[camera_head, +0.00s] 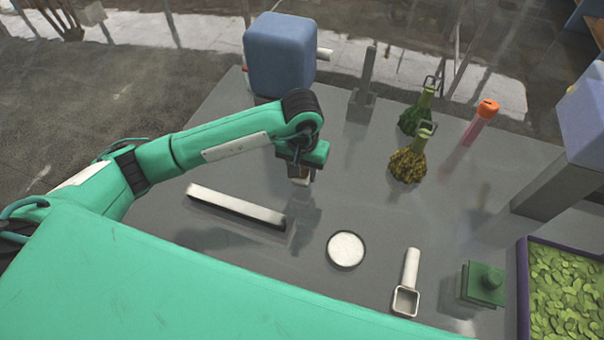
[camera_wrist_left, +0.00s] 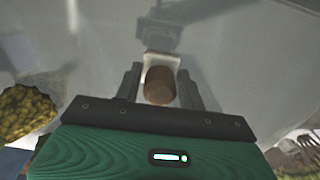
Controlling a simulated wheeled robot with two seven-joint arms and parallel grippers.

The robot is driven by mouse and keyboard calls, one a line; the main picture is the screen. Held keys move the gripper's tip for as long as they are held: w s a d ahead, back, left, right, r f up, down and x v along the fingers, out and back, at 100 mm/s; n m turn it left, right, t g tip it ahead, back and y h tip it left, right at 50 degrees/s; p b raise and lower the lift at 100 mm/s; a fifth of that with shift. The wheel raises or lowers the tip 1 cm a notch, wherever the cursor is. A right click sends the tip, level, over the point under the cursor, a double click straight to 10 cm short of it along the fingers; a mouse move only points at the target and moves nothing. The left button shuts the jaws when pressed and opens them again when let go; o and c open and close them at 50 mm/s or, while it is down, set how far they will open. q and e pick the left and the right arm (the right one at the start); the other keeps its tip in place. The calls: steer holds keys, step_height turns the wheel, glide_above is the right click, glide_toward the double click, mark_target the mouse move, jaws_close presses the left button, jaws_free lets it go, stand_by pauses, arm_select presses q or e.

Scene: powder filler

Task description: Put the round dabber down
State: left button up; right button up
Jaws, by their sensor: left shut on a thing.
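My left gripper (camera_head: 299,170) reaches over the grey table from the left and points down. It is shut on the round dabber (camera_wrist_left: 160,86). The dabber shows as a brown, rounded handle between the two dark fingers in the left wrist view, with a pale piece (camera_wrist_left: 161,60) beyond it. In the head view only a small brown and white bit of it shows below the gripper. It looks a little above the table, but I cannot tell the exact gap. My right gripper is not in view.
Behind stand a blue box (camera_head: 279,57), a grey stand (camera_head: 363,95), yellow (camera_head: 407,165) and green (camera_head: 414,121) flasks, and an orange-capped tube (camera_head: 481,121).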

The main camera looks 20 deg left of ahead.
mark_target(302, 178)
arm_select(q)
step_height(302, 178, down, 3)
steer(key=shift+f+p, duration=0.1)
steer(key=shift+p, duration=0.35)
steer(key=shift+f, duration=0.2)
steer(key=o, duration=0.9)
steer(key=shift+o, duration=0.2)
steer(key=shift+r, duration=0.15)
